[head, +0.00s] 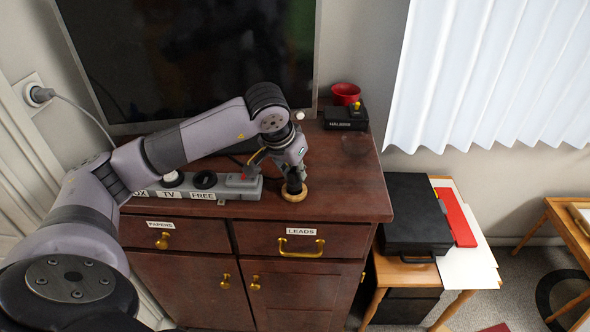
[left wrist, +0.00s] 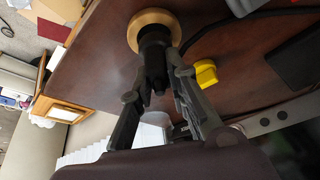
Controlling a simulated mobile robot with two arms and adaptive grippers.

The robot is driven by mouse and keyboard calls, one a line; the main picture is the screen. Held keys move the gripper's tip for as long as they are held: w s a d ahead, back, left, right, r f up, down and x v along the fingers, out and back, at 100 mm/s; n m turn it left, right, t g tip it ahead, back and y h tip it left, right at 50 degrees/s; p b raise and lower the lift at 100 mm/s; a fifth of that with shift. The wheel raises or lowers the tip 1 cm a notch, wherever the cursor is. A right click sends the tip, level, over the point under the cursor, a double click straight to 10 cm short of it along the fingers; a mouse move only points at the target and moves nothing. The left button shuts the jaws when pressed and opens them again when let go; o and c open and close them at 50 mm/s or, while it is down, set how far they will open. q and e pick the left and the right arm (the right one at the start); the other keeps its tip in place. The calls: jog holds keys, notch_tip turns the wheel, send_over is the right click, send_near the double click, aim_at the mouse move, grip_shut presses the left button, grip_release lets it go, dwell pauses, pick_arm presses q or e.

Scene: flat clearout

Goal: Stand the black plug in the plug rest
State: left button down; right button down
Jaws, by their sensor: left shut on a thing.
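The black plug (head: 293,187) is upright at the right front of the cabinet top. The plug rest, a round wooden ring (head: 294,196), is directly under it. My left gripper (head: 293,176) comes down from above and is shut on the plug. In the left wrist view the plug (left wrist: 154,48) is between the two fingers (left wrist: 157,70), and its far end meets the middle of the wooden ring (left wrist: 150,15). I cannot tell whether it sits fully in the rest. My right gripper is not in view.
A grey power strip (head: 212,188) with labels and a red switch lies left of the rest. A yellow piece (left wrist: 205,72) is near the fingers. The cabinet's front edge is close.

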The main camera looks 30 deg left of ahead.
pick_arm(q)
jog(key=shift+f+b, duration=1)
jog(key=shift+f, duration=0.05)
jog(key=shift+r, duration=0.1)
jog(key=c, duration=1.5)
grip_release()
jog(key=shift+o, duration=0.2)
jog(key=v, duration=1.2)
